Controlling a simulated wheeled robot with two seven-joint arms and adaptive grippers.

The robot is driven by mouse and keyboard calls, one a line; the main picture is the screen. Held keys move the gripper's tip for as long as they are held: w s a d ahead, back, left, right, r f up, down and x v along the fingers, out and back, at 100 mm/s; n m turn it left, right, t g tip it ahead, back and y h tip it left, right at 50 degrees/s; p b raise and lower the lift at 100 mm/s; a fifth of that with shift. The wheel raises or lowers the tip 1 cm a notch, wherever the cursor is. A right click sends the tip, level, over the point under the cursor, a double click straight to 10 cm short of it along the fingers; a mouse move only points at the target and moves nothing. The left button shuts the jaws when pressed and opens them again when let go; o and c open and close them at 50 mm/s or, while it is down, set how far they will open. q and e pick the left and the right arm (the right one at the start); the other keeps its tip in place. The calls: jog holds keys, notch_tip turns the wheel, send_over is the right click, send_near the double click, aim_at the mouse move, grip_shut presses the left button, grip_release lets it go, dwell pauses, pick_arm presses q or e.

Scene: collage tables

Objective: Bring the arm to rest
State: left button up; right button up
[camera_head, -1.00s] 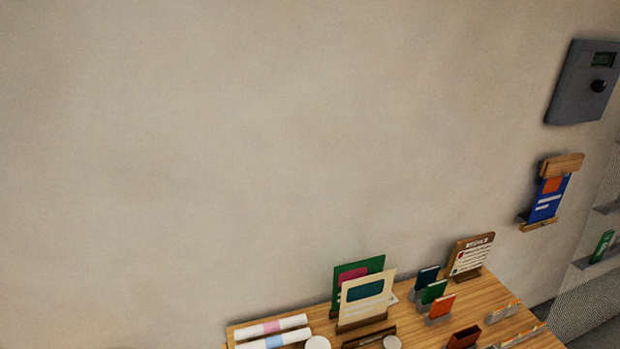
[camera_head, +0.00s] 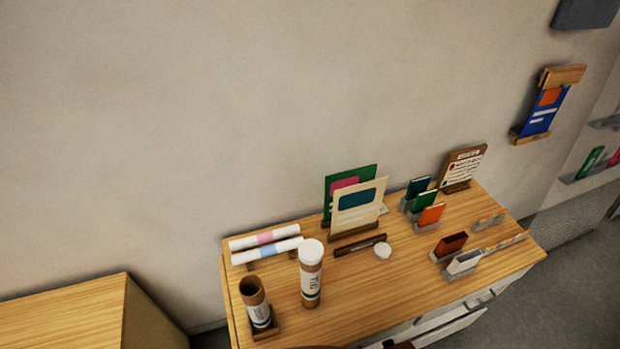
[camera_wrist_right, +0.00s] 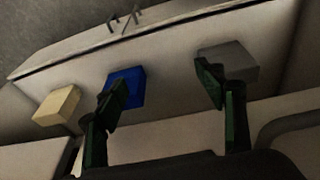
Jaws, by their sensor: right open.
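My right gripper (camera_wrist_right: 165,95) shows in the right wrist view with its two dark green fingers spread wide apart. It is open and I see nothing held between the fingers. Beyond the fingers are a cream block (camera_wrist_right: 57,104), a blue block (camera_wrist_right: 126,87) and a grey block (camera_wrist_right: 232,60) against a pale surface. The left finger overlaps the blue block and the right finger overlaps the grey block in the picture; I cannot tell whether they touch. No gripper shows in the head view, and my left gripper is not in view.
The wooden table (camera_head: 400,290) holds a white-capped tube (camera_head: 311,275), an open brown tube (camera_head: 257,303), rolled papers (camera_head: 265,245), standing cards (camera_head: 358,208) and small coloured card holders. Another wooden top (camera_head: 70,310) stands at lower left. A blue card holder (camera_head: 543,110) hangs on the wall.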

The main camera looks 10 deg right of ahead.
jog(key=s+f+g+b, duration=0.15)
jog(key=s+f, duration=0.25)
jog(key=f, duration=0.6)
jog(key=s+f+t+b, duration=0.1)
jog(key=s+f+b, duration=0.25)
jog(key=f, duration=0.75)
jog(key=s+f+g+b, duration=0.1)
jog(key=s+f+b, duration=0.2)
jog(key=s+f, duration=1)
jog(key=shift+s+a+f+n+b, duration=0.2)
jog(key=shift+s+f+n+b, duration=0.15)
jog(key=shift+s, duration=0.6)
